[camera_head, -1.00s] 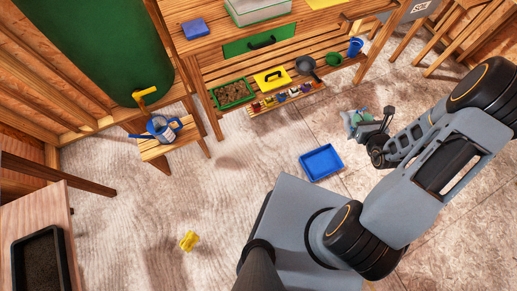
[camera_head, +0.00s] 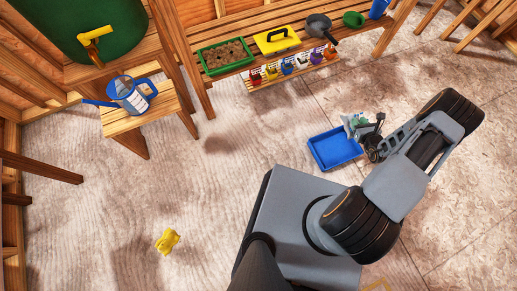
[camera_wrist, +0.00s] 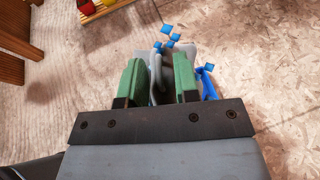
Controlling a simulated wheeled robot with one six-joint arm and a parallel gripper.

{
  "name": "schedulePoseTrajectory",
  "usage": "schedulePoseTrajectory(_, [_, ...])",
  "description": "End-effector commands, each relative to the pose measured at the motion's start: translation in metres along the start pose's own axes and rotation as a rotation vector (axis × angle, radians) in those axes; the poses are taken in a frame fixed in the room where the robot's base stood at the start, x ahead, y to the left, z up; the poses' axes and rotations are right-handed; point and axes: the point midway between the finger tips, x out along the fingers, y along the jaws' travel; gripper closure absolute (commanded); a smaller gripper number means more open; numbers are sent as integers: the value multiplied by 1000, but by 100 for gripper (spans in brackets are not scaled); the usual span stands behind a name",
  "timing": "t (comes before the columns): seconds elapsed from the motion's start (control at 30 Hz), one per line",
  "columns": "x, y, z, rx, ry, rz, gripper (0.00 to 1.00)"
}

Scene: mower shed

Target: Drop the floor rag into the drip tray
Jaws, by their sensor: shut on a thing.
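The floor rag, a pale grey cloth with blue patches (camera_wrist: 160,55), is pinched between the green finger pads of my gripper (camera_wrist: 160,82) in the wrist view. In the head view the cloth (camera_head: 349,122) shows partly behind my gripper (camera_head: 360,128), and its rest is hidden. The drip tray, a shallow blue tray (camera_head: 335,148), lies empty on the floor. My gripper and the rag appear at the tray's upper right corner in the head view; their height above the floor is hard to tell.
A yellow crumpled thing (camera_head: 167,241) lies on the floor at lower left. A slatted bench shelf (camera_head: 290,55) with a green tray (camera_head: 226,57) stands at the back. The floor around the blue tray is open.

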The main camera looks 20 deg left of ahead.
Motion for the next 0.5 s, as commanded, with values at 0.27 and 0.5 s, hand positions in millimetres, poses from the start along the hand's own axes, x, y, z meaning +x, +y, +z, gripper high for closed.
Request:
schedulePoseTrajectory(0.27, [30,-14,-100,2,0,-6,93])
schedulePoseTrajectory(0.5, [36,-17,-124,3,0,-8,93])
